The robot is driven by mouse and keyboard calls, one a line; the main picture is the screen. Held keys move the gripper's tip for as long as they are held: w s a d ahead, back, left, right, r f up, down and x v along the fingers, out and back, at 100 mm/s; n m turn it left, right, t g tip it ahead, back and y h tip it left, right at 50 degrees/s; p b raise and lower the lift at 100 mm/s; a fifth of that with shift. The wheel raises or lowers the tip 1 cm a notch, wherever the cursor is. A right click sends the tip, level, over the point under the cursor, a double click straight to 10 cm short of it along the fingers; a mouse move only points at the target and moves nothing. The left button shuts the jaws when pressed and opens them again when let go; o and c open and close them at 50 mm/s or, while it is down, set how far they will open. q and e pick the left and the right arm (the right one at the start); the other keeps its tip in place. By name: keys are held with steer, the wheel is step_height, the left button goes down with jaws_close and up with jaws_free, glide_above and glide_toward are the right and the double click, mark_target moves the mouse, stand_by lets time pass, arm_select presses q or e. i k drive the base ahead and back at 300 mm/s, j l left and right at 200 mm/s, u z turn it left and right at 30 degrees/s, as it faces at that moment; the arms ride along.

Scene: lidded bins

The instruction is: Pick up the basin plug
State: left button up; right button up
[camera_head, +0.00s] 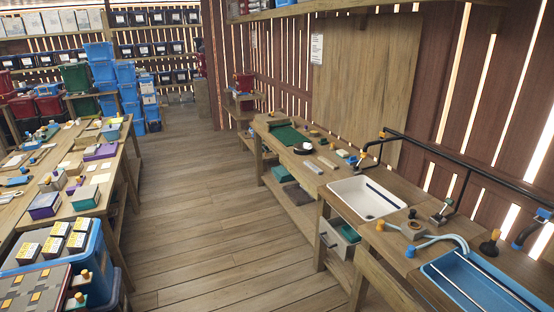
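A white basin (351,202) is set into the wooden bench along the right wall. A blue basin (436,269) lies nearer, at the lower right, partly cut off by the frame edge. A dark round piece with a yellow-orange knob (490,243) stands upright on the bench beyond the blue basin; it looks like a plug. A small grey piece with a dark knob (412,226) sits between the basins. I cannot tell for sure which of these is the basin plug. Neither of my grippers is in view.
A light blue hose (440,240) curves over the bench between the basins. A black pipe (455,165) runs along the wall behind. A cluttered table (130,175) and a blue bin (95,255) stand at left. The wooden floor (205,220) between is clear.

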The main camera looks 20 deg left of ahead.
mark_target(413, 211)
steer(key=i+j+u, duration=0.2)
steer(key=i, duration=0.3)
steer(key=i+j+u, duration=0.25)
steer(key=i, duration=0.25)
steer(key=i+j+z, duration=0.25)
steer(key=i+j, duration=0.2)
steer(key=i+j+z, duration=0.3)
steer(key=j, duration=0.25)
steer(key=i, duration=0.1)
